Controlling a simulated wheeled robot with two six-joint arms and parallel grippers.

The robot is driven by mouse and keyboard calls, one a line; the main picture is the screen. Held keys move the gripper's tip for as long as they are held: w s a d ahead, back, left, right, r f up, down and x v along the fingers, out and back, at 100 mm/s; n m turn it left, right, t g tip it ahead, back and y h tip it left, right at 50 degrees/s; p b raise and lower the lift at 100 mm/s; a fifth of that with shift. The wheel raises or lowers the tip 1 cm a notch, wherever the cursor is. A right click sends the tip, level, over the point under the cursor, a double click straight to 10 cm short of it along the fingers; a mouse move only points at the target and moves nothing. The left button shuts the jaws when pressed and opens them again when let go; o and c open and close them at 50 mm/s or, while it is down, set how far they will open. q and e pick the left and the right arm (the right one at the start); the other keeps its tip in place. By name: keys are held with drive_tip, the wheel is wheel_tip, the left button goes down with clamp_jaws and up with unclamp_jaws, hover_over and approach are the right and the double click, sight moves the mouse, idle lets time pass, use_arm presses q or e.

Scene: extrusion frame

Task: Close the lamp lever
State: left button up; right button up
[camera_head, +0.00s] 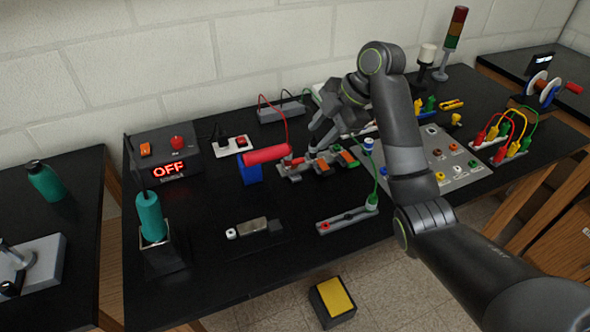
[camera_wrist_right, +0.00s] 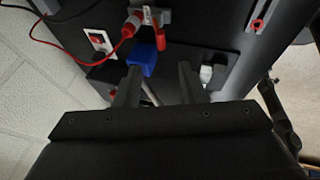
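A row of grey lever connectors (camera_head: 320,163) with orange and green levers lies on the black bench, below and close to my right gripper. I cannot tell which lever belongs to the lamp, nor read its exact position. My right gripper (camera_head: 317,134) reaches over the bench from the right. In the right wrist view its two fingers (camera_wrist_right: 158,88) stand apart with nothing clearly held between them. An orange lever (camera_wrist_right: 160,39) shows there beyond the fingertips, near a white label. My left gripper is not in view.
A box reading OFF (camera_head: 168,158) stands at left. A panel of coloured buttons (camera_head: 452,160) lies right.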

sight(297, 160)
drive_tip(key=p+x, duration=0.1)
drive_tip(key=x, duration=1)
drive_tip(key=shift+p, duration=0.3)
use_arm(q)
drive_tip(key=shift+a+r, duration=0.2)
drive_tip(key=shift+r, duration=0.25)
use_arm(e)
drive_tip(key=shift+w+a+f, duration=0.15)
drive_tip(key=shift+a+f, duration=0.15)
drive_tip(key=shift+f, duration=0.35)
drive_tip(key=shift+c, duration=0.4)
